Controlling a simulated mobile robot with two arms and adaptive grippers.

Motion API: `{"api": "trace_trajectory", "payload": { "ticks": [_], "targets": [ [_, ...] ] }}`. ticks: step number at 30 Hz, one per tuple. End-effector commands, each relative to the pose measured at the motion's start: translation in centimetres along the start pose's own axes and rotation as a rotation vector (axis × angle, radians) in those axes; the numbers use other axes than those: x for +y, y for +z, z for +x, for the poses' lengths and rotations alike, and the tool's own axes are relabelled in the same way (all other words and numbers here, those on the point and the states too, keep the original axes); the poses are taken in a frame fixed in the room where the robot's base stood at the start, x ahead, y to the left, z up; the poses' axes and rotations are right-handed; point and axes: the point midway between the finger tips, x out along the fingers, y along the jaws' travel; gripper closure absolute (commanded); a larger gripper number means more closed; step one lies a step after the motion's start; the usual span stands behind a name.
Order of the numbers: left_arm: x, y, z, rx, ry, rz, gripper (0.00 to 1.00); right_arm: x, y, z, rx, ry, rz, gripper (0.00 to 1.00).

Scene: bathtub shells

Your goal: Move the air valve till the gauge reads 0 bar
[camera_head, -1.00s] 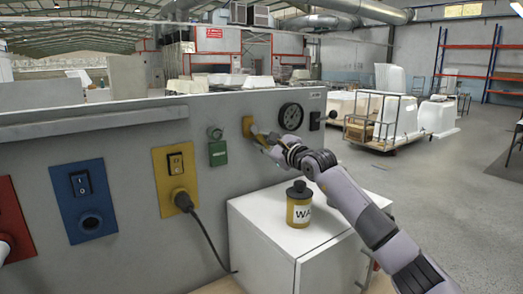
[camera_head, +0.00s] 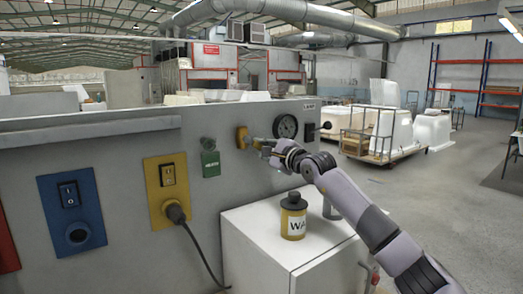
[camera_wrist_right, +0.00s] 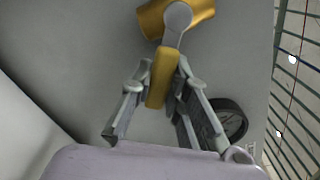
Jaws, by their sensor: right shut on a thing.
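The air valve is a yellow fitting (camera_head: 242,138) on the grey panel, and its yellow lever (camera_wrist_right: 163,78) sticks out from a grey round hub in the right wrist view. My right gripper (camera_head: 262,145) is at the valve, with its fingers (camera_wrist_right: 165,92) on both sides of the lever, shut on it. The round dark gauge (camera_head: 286,127) is on the panel just right of the valve; its needle is too small to read. My left gripper is not in view.
A green tag (camera_head: 210,164), a yellow switch plate (camera_head: 168,178) with a plugged cable, and a blue plate (camera_head: 72,210) are on the panel further left.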

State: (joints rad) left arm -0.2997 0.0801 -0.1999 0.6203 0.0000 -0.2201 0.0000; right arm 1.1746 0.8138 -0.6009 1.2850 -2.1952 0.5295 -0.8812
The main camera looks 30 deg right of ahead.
Motion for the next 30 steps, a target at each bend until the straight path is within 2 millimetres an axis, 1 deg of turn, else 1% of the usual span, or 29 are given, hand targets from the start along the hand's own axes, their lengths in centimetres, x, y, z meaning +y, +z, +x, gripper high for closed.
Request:
{"api": "trace_trajectory", "payload": {
  "ticks": [3, 4, 13, 23, 26, 30],
  "targets": [
    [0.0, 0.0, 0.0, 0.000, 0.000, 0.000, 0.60, 0.1, 0.0, 0.0, 0.000, 0.001, 0.000, 1.00],
    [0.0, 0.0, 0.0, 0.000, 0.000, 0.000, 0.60, 0.1, 0.0, 0.0, 0.000, 0.001, 0.000, 0.84],
    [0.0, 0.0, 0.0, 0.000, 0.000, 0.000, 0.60, 0.1, 0.0, 0.0, 0.000, 0.001, 0.001, 0.64],
    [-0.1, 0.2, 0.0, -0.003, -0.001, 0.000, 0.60, 0.0, 0.0, -0.1, 0.000, 0.001, 0.002, 0.63],
    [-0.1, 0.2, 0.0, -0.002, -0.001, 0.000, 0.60, 0.1, -0.1, -0.7, 0.000, 0.001, 0.000, 0.63],
    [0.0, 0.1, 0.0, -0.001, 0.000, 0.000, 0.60, 0.1, -0.2, -2.6, 0.001, 0.002, -0.001, 0.63]
  ]
}}
